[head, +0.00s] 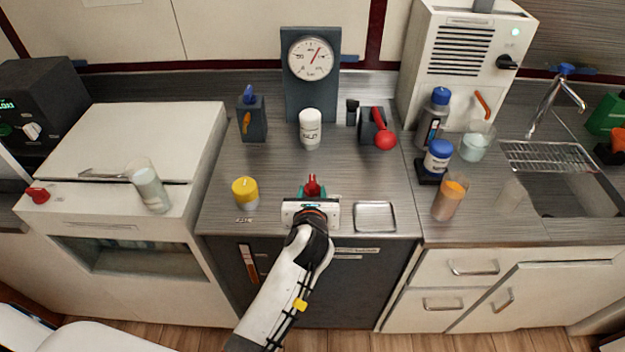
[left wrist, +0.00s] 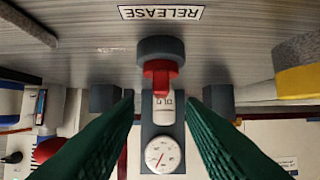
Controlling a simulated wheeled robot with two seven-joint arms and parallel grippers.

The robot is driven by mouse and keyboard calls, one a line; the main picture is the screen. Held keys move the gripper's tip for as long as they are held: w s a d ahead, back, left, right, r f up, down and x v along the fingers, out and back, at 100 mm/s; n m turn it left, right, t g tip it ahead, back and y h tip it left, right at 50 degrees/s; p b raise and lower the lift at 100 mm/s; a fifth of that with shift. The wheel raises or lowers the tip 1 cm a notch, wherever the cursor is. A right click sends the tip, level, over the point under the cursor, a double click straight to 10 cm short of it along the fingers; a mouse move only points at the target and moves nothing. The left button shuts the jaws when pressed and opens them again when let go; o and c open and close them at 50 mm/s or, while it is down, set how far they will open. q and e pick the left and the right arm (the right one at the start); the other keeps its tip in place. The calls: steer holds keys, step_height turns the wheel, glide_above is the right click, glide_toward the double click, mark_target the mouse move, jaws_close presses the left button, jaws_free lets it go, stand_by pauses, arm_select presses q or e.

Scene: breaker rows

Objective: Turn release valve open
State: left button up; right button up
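The release valve is a red handle (left wrist: 160,72) on a round grey base (left wrist: 160,48), with a RELEASE label (left wrist: 160,12) beside it on the counter. The left wrist view is upside down. In the head view the red handle (head: 313,185) shows just beyond my left gripper (head: 316,192), which hides its base. My left gripper's green fingers (left wrist: 169,97) are open, one on each side of the handle in the picture, with nothing between them seen touching it. Whether they reach its depth is not clear. My right gripper is not in view.
A pressure gauge (head: 311,58) stands at the back, with a white bottle (head: 310,128) before it. A yellow-topped cylinder (head: 245,192) is left of my gripper; a shallow metal tray (head: 375,230) is to its right. A red-ball lever (head: 384,138) stands behind.

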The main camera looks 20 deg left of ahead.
mark_target(312, 183)
arm_select(q)
steer(key=x, duration=0.6)
jaws_close()
